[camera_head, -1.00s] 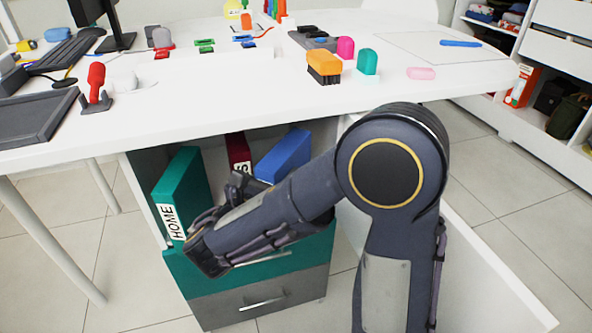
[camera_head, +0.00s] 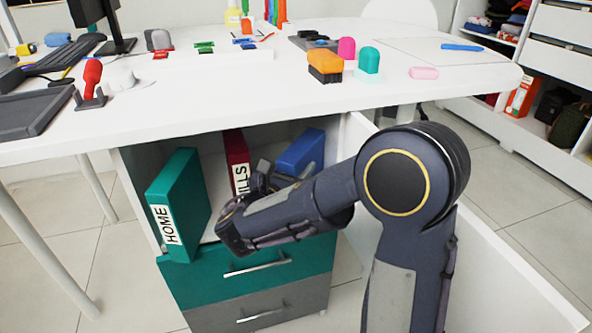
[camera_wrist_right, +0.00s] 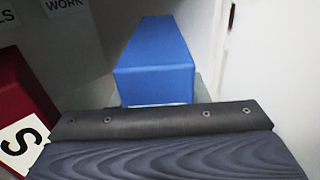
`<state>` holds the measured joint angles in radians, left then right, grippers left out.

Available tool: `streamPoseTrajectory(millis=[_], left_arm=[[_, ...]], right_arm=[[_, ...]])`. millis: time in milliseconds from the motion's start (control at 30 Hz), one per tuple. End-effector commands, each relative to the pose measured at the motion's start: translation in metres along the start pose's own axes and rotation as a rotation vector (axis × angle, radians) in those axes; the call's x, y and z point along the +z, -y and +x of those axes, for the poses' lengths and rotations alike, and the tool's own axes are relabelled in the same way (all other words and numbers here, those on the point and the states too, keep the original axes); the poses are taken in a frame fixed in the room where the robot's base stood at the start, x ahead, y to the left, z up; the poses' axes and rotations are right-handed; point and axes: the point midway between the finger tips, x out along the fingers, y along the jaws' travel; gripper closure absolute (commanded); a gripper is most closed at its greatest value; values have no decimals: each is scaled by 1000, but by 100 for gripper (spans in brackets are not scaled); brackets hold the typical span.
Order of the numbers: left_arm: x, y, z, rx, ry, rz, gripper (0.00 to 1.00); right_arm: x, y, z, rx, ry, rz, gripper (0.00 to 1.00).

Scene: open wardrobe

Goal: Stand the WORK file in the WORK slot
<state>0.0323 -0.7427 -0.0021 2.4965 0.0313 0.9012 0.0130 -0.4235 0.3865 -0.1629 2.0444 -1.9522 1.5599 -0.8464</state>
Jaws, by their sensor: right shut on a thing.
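The blue file (camera_head: 302,152) is in the open compartment under the desk, at the right of the red file (camera_head: 237,158). Its own label does not show. My right gripper (camera_head: 268,182) is shut on the blue file's near end; my wrist and forearm hide its lower part. In the right wrist view the blue file (camera_wrist_right: 155,62) stretches away beyond the dark gripper body. A WORK label (camera_wrist_right: 66,4) is on the back wall, left of the blue file in that view. My left gripper is not in view.
A teal HOME file (camera_head: 180,205) stands at the compartment's left. The red file, its label partly showing "ILLS", stands close left of my gripper. The white desk top (camera_head: 215,105) overhangs the compartment. A white open door panel (camera_head: 490,250) is on the right.

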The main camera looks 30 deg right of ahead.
Motion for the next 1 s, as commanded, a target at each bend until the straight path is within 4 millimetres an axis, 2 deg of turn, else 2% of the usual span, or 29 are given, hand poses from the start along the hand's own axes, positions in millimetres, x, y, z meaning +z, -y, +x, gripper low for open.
streamPoseTrajectory(millis=[167,200,333,700,867,1000], left_arm=[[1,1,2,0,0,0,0],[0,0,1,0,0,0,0],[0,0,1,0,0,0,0],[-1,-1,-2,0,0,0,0],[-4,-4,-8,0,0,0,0],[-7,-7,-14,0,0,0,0]], right_arm=[[-4,0,0,0,2,0,100],[-4,0,0,0,0,0,55],[-3,0,0,0,0,0,38],[3,0,-1,0,0,1,38],[2,-1,-26,5,0,-4,38],[3,-2,-58,7,0,-3,38]])
